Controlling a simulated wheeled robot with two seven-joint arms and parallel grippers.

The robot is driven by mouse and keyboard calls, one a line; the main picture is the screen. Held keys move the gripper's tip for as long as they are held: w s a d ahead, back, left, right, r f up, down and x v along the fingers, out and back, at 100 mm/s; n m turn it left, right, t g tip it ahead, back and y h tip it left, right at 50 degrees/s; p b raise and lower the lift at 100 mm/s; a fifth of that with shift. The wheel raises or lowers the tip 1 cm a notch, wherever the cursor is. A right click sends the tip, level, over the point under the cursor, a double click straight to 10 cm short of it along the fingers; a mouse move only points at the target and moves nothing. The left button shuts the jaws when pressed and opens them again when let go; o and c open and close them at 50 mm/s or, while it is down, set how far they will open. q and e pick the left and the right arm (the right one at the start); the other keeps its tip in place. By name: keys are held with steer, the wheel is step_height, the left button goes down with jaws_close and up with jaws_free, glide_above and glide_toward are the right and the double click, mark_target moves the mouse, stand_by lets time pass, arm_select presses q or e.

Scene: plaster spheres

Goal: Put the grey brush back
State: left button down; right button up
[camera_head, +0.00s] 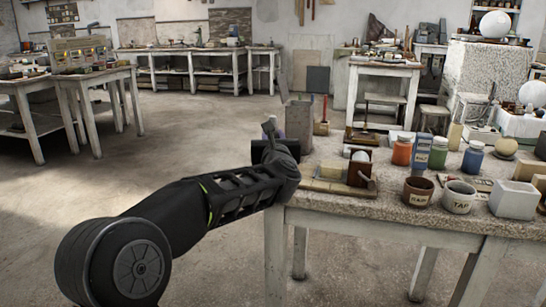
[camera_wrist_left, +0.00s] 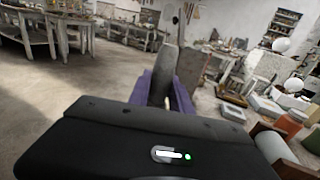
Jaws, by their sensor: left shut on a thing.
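My left gripper (camera_head: 272,134) is over the near left corner of the stone-topped table, with its arm coming in from the left. In the left wrist view its purple fingers (camera_wrist_left: 164,92) are shut on a grey, tapered thing that looks like the grey brush (camera_wrist_left: 163,72). The brush sticks out past the fingertips. In the head view only a small grey part of the brush (camera_head: 268,128) shows above the gripper. The part between the fingers is hidden. My right gripper is not in view.
A tall grey-beige box (camera_head: 299,122) stands just right of the gripper. A wooden block (camera_head: 360,168), a brown cup (camera_head: 418,190), a "TAP" cup (camera_head: 459,197), an orange jar (camera_head: 402,151) and a white block (camera_head: 514,200) crowd the table (camera_head: 350,205). Open floor lies left.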

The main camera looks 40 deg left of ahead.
arm_select(q)
steer(key=shift+f+b, duration=0.9)
steer(key=shift+f, duration=1.6)
steer(key=shift+f+b, duration=0.2)
steer(key=shift+b, duration=0.1)
steer(key=c, duration=1.2)
jaws_free()
steer(key=shift+o, duration=0.2)
steer(key=shift+r, duration=0.15)
steer(key=shift+r+p, duration=0.2)
steer(key=shift+p, duration=0.25)
steer(key=v, duration=1.2)
steer(key=shift+f, duration=0.1)
